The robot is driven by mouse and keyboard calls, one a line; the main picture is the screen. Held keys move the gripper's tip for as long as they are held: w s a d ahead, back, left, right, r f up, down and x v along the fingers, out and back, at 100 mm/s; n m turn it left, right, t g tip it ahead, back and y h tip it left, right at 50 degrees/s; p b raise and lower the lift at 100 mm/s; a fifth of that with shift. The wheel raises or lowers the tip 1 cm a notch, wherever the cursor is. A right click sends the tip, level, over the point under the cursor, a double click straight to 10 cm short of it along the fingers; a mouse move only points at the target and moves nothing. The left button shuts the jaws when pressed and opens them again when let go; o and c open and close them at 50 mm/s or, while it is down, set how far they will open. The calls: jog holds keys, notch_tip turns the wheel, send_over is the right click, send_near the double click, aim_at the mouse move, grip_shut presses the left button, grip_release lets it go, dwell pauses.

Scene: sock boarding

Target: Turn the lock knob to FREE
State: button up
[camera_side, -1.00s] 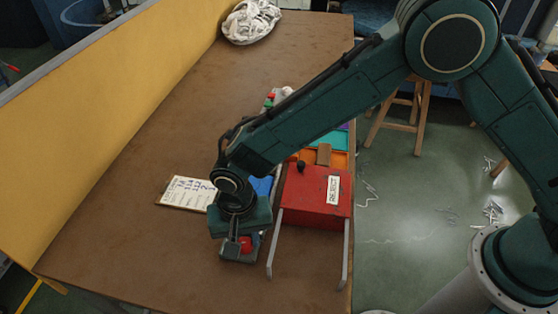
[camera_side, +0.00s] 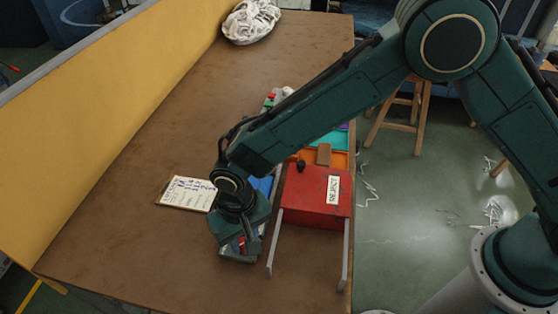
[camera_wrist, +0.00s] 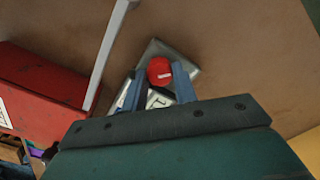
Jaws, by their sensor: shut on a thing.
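The lock knob (camera_wrist: 159,70) is round and red with a short white mark on its face. It sits on a small grey metal box (camera_wrist: 188,63). In the wrist view my gripper (camera_wrist: 158,77) has one blue-grey finger on each side of the knob and is shut on it. In the side view my gripper (camera_side: 241,244) points down over the box at the table's near end, and only a sliver of the red knob shows. A pale label with dark lettering (camera_wrist: 159,98) shows between the fingers, partly hidden; I cannot read it.
A red REJECT box (camera_side: 312,196) with two grey rails stands just right of my gripper. A clipboard with a written sheet (camera_side: 188,192) lies to the left. A yellow wall (camera_side: 110,110) borders the table. A basket of white cloth (camera_side: 250,20) stands far back.

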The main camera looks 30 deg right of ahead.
jog(key=o, duration=1)
jog(key=shift+c, duration=0.2)
jog(key=shift+d, duration=0.15)
jog(key=shift+m, duration=0.4)
